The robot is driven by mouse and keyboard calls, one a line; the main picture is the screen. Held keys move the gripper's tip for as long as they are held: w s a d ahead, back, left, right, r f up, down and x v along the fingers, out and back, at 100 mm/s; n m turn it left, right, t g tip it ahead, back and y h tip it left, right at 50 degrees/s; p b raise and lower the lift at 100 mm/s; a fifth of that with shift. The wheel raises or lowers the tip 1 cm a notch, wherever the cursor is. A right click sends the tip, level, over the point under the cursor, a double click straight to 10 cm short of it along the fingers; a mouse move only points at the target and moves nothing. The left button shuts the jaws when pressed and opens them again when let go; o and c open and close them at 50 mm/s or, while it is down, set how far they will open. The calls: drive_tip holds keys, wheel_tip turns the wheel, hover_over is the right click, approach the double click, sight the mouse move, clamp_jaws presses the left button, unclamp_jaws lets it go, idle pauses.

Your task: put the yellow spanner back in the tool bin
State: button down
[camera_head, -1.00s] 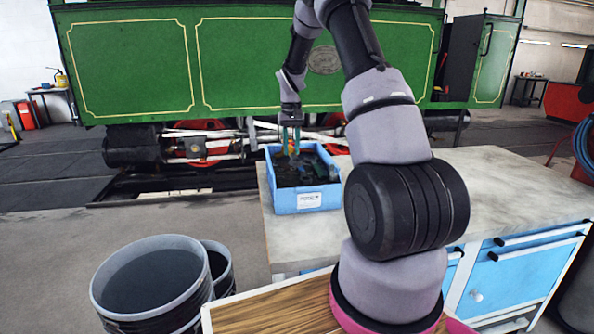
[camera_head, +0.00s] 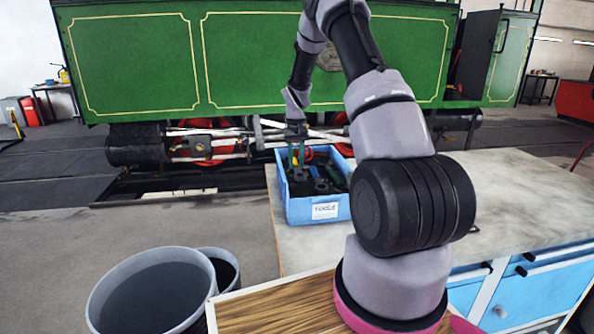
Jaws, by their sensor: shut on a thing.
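The tool bin (camera_head: 292,210) is a blue open box with a white label, standing at the left end of the workbench. It holds several dark tools (camera_head: 318,182). My gripper (camera_head: 297,158) points down at the bin, with its greenish fingers at or just inside the far left part of the opening.
The bench top (camera_head: 500,205) is clear right of the bin, with blue drawers (camera_head: 540,295) below. Two dark buckets (camera_head: 150,295) stand on the floor at the lower left. A green steam tram (camera_head: 140,60) stands behind the bench.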

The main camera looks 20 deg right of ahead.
sight(296, 164)
drive_tip(key=shift+f, duration=1.55)
drive_tip(key=c, duration=0.6)
unclamp_jaws()
drive_tip(key=shift+f, duration=0.15)
